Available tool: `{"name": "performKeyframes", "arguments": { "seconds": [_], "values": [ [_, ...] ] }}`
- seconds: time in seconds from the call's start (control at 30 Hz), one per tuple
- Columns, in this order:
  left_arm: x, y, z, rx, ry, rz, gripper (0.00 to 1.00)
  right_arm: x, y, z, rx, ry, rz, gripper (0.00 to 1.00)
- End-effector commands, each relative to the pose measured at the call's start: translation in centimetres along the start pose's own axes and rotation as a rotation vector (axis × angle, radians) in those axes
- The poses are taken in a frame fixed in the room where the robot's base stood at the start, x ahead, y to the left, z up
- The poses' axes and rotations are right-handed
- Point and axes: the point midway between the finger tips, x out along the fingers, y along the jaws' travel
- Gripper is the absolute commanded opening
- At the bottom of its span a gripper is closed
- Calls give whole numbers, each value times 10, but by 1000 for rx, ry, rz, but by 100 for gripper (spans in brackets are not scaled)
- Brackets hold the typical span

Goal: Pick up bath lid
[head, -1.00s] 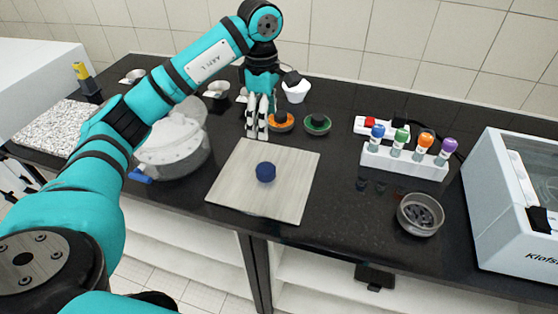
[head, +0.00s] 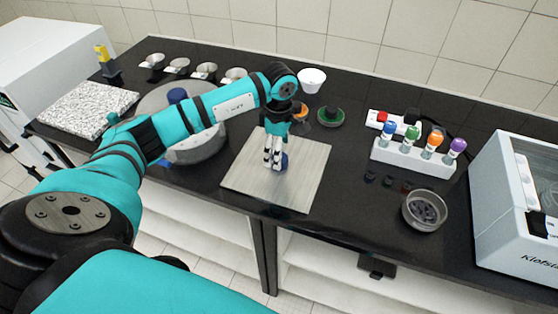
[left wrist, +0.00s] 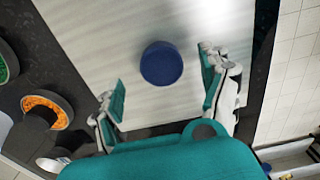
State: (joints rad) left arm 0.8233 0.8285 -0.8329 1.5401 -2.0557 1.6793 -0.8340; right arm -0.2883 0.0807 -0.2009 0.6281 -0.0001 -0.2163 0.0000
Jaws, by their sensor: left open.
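The bath lid looks to be the square, brushed-metal plate (head: 300,190) lying flat on the black bench, with a round blue knob (head: 283,161) at its middle. In the left wrist view the plate (left wrist: 100,30) fills the centre, and the knob (left wrist: 161,64) shows from above. My left gripper (head: 274,162) points down over the plate at the knob and partly hides it. In the left wrist view the gripper (left wrist: 163,74) is open and empty, with one finger on each side of the knob and gaps on both sides. My right gripper is not in view.
A round vessel (head: 205,146) stands left of the plate, partly behind my arm. Dishes with orange (head: 301,118) and green (head: 329,117) contents and a white bowl (head: 312,79) stand behind it. A tube rack (head: 413,157), metal dish (head: 424,210) and white box (head: 500,210) are right.

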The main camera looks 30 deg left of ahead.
Motion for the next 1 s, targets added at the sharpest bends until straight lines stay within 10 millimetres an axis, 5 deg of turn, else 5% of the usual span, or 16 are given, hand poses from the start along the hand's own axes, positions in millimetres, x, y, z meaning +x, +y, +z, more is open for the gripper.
{"name": "performKeyframes", "arguments": {
  "seconds": [0.23,0.5,1.0],
  "values": [
    [31,-3,0,-1,0,-3,79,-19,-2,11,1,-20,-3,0],
    [36,-2,0,0,0,0,79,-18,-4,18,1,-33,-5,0],
    [35,-2,0,0,0,0,15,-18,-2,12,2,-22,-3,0]
  ]
}}
